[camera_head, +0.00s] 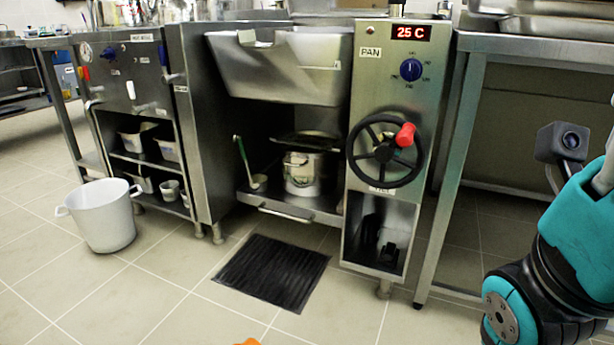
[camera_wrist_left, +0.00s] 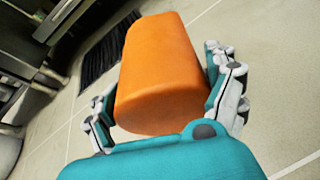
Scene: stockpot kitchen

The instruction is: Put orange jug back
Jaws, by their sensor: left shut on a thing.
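The orange jug (camera_wrist_left: 160,72) fills the middle of the left wrist view, with a smooth rounded end toward the camera. My left gripper (camera_wrist_left: 163,85) is shut on it, with fingers on both its left and right sides. The jug's far end, handle and opening do not show clearly. In the head view only a small orange bit (camera_head: 247,342) shows at the bottom edge, and my left gripper is out of that view. My right arm shows at the right of the head view, but its fingers are not seen.
A black floor mat (camera_head: 271,272) lies before the pan unit (camera_head: 386,68). A large grey pot (camera_head: 101,214) stands on the floor at left. A handwheel (camera_head: 384,150) with a red knob sticks out. A steel table (camera_head: 538,47) is at right.

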